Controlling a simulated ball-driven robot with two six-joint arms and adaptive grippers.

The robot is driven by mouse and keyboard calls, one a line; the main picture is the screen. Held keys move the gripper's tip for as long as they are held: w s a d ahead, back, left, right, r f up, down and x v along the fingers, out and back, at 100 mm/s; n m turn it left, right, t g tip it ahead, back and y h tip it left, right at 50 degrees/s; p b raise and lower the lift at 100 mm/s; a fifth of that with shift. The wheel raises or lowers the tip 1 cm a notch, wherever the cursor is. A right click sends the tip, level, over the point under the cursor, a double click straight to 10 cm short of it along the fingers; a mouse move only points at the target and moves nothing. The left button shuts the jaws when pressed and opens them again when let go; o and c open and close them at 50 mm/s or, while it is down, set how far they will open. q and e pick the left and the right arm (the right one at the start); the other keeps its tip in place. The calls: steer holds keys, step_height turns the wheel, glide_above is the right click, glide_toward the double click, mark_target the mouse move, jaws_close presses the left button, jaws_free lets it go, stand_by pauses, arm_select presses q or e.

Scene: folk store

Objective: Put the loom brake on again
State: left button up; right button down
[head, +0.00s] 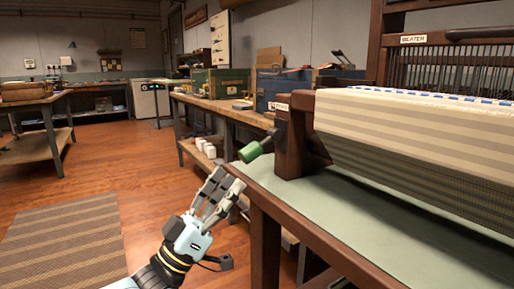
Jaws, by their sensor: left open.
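The loom (296,135) stands at the right, with a striped cloth roll (420,125) across its front. A lever with a green handle (250,152) sticks out from its left side post, tilted down to the left. A small label on that post is too small to read surely; I take the lever for the brake. My left gripper (229,180) is open and empty, just below and left of the green handle, its fingers pointing up toward it. A gap appears between fingertips and handle. My right gripper is not in view.
A green-grey tabletop (300,200) with a dark wooden edge lies under the loom, right of my left gripper. A long workbench (210,105) behind carries crates and tools. A striped rug (65,240) and open wooden floor lie at the left.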

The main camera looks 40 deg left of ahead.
mark_target(245, 161)
arm_select(q)
steer(key=x, duration=0.7)
steer(key=shift+w+r, duration=0.2)
steer(key=shift+r, duration=0.15)
jaws_close()
